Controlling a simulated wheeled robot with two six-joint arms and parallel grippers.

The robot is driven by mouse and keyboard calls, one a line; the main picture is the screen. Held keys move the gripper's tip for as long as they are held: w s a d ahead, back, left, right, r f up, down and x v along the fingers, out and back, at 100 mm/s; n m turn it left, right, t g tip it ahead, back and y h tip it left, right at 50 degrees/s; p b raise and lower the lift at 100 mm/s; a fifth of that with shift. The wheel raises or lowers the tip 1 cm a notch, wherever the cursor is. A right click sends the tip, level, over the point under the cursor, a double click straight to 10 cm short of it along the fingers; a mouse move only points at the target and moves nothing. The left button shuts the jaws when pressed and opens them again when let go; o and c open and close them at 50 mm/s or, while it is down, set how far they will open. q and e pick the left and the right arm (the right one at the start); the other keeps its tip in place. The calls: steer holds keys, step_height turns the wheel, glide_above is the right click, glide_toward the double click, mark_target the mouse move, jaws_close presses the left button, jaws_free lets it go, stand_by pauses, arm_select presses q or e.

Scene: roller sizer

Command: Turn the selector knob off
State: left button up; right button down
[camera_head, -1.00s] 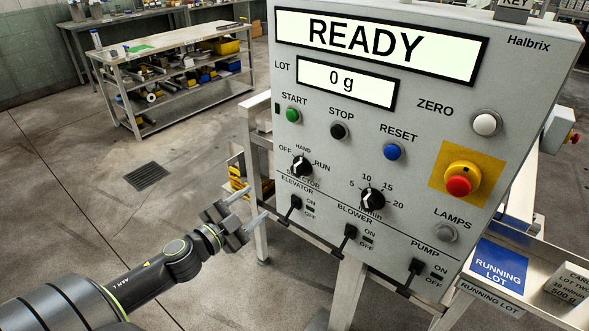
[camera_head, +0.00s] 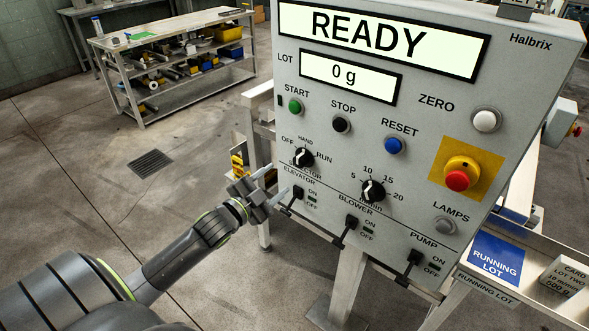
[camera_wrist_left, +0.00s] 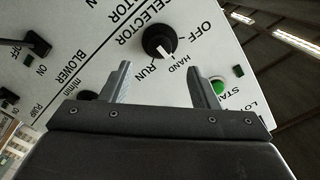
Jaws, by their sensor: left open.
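The selector knob (camera_head: 304,157) is a round black knob with a white pointer on the grey control panel (camera_head: 440,130). OFF is at its left, HAND above it and RUN at its right. In the left wrist view, the knob (camera_wrist_left: 160,42) appears with its white pointer toward the HAND label. My left gripper (camera_head: 278,183) is open and empty, a little left of and below the knob, apart from it. Its two fingers (camera_wrist_left: 159,70) in the wrist view stand on either side of the knob's direction. My right gripper is not in view.
The elevator switch (camera_head: 298,192) is just below the knob, close to my left fingers. The green start button (camera_head: 295,106), feed-rate dial (camera_head: 373,190), blower switch (camera_head: 351,222) and red emergency button (camera_head: 458,180) are also on the panel. Open floor lies left of it.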

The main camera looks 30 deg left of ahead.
mark_target(297, 163)
arm_select(q)
steer(key=w, duration=0.3)
steer(key=w+b, duration=0.1)
steer(key=w, duration=0.2)
steer(key=w+b, duration=0.1)
steer(key=w, duration=0.1)
steer(key=shift+w+d, duration=0.4)
steer(key=shift+c, duration=0.3)
steer(key=c, duration=0.9)
